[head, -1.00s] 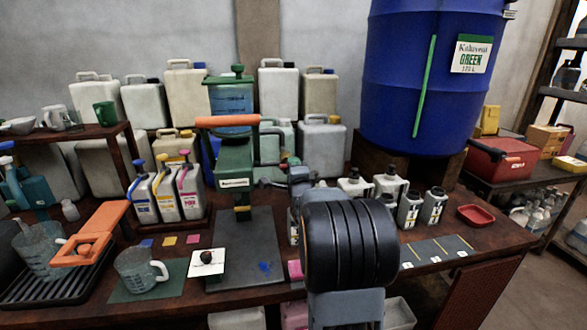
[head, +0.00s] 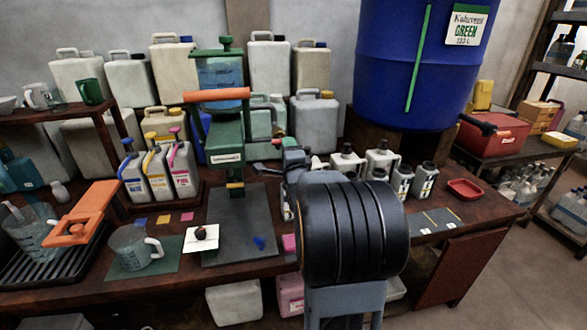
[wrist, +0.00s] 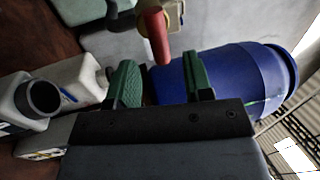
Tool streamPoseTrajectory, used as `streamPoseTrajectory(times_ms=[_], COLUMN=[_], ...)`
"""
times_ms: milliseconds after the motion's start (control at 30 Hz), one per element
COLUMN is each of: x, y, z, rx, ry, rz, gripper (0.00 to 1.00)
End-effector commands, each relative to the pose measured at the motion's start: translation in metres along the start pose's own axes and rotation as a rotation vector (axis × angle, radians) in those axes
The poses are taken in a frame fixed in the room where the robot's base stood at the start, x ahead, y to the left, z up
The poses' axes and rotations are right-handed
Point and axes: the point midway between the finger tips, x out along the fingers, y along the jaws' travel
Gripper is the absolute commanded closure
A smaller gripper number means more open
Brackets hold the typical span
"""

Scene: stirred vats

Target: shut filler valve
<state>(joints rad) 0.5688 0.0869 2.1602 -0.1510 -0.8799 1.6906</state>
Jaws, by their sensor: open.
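The green filler (head: 225,150) stands at the back of the bench, with a blue-tinted tank on top and a long orange lever (head: 217,95) lying roughly level across its front. My gripper (head: 265,168) is just right of the filler's body, partly hidden by my arm. In the wrist view my gripper (wrist: 163,82) shows two green fingers apart, with nothing held between them. A red handle (wrist: 154,35) on a pale fitting pokes in from the top, just beyond the gap between the fingers. I cannot tell whether it is the filler's valve.
A big blue barrel (head: 415,70) stands at the back right. White bottles (head: 383,158) stand right of my gripper. Jugs with coloured labels (head: 155,172) are left of the filler.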

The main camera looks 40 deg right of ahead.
Motion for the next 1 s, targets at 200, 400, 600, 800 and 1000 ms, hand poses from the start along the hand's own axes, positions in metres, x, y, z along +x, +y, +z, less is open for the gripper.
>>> streamPoseTrajectory(times_ms=[200,400,600,800,1000], x=[-0.046,-0.077,-0.092,-0.096,-0.096], y=[0.000,0.000,0.000,0.000,0.000], z=[0.000,0.000,0.000,0.000,0.000], rx=[0.001,0.000,0.000,0.000,0.000], ry=[0.000,0.001,0.000,0.000,0.000], rz=[-0.002,-0.001,-0.001,-0.001,-0.001], gripper=[0.53,0.53,0.53,0.53,0.53])
